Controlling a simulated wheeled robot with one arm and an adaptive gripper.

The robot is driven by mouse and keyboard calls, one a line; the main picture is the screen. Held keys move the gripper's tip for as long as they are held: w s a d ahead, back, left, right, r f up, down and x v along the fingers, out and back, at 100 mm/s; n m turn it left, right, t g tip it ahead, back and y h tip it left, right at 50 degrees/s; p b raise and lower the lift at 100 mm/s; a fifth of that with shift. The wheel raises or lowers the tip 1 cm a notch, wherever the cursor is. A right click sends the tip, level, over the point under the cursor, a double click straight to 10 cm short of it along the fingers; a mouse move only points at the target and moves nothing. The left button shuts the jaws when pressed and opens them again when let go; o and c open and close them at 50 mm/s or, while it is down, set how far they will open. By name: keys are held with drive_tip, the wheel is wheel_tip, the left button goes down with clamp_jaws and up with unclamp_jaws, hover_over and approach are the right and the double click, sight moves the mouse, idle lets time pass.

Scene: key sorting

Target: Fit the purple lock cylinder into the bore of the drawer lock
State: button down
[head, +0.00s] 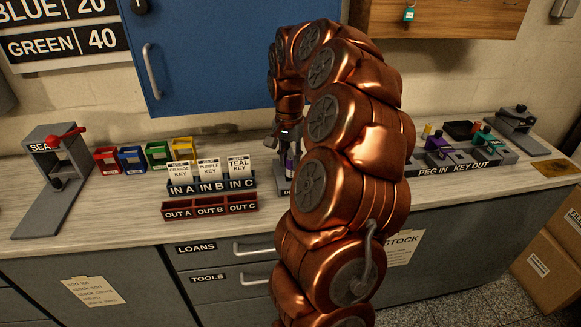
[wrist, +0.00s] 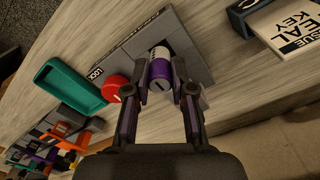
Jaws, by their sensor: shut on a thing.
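My gripper (wrist: 160,78) is shut on the purple lock cylinder (wrist: 161,69), with one dark finger on each side of it in the wrist view. The cylinder has a purple body and a pale, marked far part. It lies over the grey drawer lock plate (wrist: 134,46), which carries a LOCK label. The bore is hidden behind the cylinder, so I cannot tell whether the cylinder is in it or above it. In the head view my gripper (head: 287,150) points down at the counter beside the IN C bin, and my arm covers much of the lock.
A red round knob (wrist: 116,88) and a teal tray (wrist: 72,84) are left of the cylinder. The IN bins (head: 212,184) and OUT bins (head: 210,208) stand left of my gripper. The PEG IN/KEY OUT fixture (head: 460,165) is right of my arm.

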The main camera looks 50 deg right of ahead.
sight(290, 168)
drive_tip(key=shift+w+d, duration=0.15)
drive_tip(key=shift+d, duration=0.05)
drive_tip(key=shift+f, duration=0.3)
drive_tip(key=shift+f+p, duration=0.35)
drive_tip(key=shift+f, duration=1.15)
drive_tip(key=shift+f, duration=0.15)
drive_tip(key=c, duration=1.3)
unclamp_jaws()
drive_tip(key=shift+o, duration=0.2)
